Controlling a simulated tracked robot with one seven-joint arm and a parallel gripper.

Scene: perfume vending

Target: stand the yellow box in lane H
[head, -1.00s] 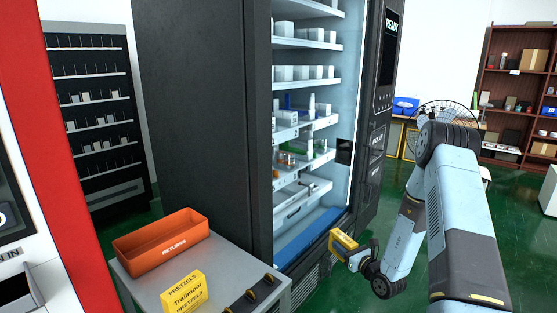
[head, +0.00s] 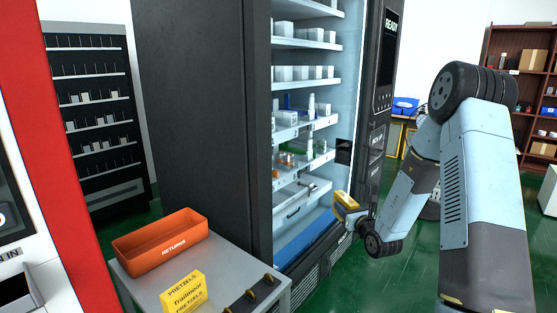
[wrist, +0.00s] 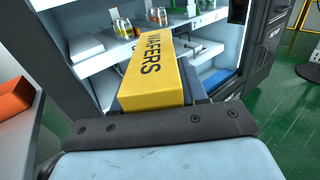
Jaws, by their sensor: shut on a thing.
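The yellow box (wrist: 158,75), lettered "WAFERS", fills the middle of the wrist view. In the head view the yellow box (head: 346,201) is at the end of my arm, in front of the vending machine's open front. My gripper (head: 352,212) is shut on it and holds it clear of any surface, outside the cabinet and lower than the stocked shelves. The wrist view shows shelves (wrist: 115,48) with small bottles and white boxes behind the box. The lane letters are too small to read, so I cannot tell which lane is H.
An orange returns bin (head: 160,247) and a yellow pretzels box (head: 184,292) stand on a grey table (head: 236,262) at the left front. The machine's dark door panel (head: 385,110) is on the right of the opening. Green floor (head: 350,285) is free below my arm.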

